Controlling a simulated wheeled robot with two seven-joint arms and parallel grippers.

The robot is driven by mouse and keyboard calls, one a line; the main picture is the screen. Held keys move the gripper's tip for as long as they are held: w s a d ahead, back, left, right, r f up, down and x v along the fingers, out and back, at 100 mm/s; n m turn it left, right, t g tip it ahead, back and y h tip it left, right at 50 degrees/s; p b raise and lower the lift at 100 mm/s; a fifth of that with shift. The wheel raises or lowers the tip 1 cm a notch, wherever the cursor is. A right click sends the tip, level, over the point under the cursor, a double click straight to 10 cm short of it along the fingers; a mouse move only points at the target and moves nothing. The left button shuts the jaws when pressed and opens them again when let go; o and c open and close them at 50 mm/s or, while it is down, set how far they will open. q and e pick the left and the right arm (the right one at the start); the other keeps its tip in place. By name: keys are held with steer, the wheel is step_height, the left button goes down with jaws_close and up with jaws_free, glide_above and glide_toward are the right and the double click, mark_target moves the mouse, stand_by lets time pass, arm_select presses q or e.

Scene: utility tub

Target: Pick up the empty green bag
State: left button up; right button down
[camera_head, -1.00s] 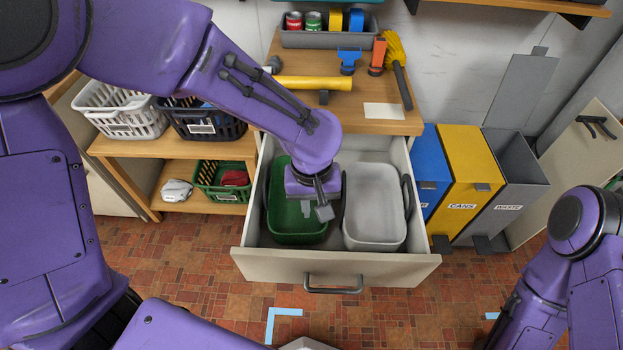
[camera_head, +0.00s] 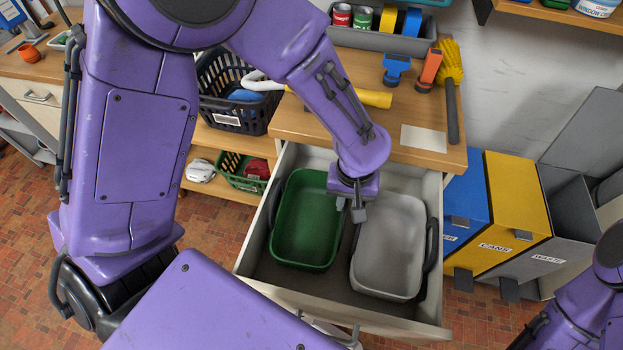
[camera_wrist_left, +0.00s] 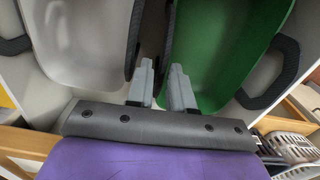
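The green bag (camera_head: 305,222) is an open tub with dark handles in the pulled-out drawer, on the left. It is empty. In the left wrist view the green bag (camera_wrist_left: 225,50) fills the upper right. The grey bag (camera_head: 388,248) stands beside it on the right, also empty, and shows at upper left in the wrist view (camera_wrist_left: 80,40). My left gripper (camera_head: 350,207) is over the gap between the two bags. Its fingers (camera_wrist_left: 162,82) are apart, pointing toward the bags' inner handles. I cannot tell if they touch a handle. My right gripper is out of view.
The drawer (camera_head: 345,305) walls surround both bags. The wooden counter (camera_head: 350,115) behind holds a yellow tool (camera_head: 375,98), brushes and a tray. Blue, yellow and grey bins (camera_head: 515,215) stand at right. Baskets (camera_head: 236,95) sit on the shelf at left.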

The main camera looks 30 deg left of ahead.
arm_select(q)
step_height(320, 180, down, 3)
steer(key=shift+a+r, duration=0.1)
steer(key=shift+r, duration=0.1)
steer(key=shift+s, duration=0.1)
jaws_close()
stand_by(1.1)
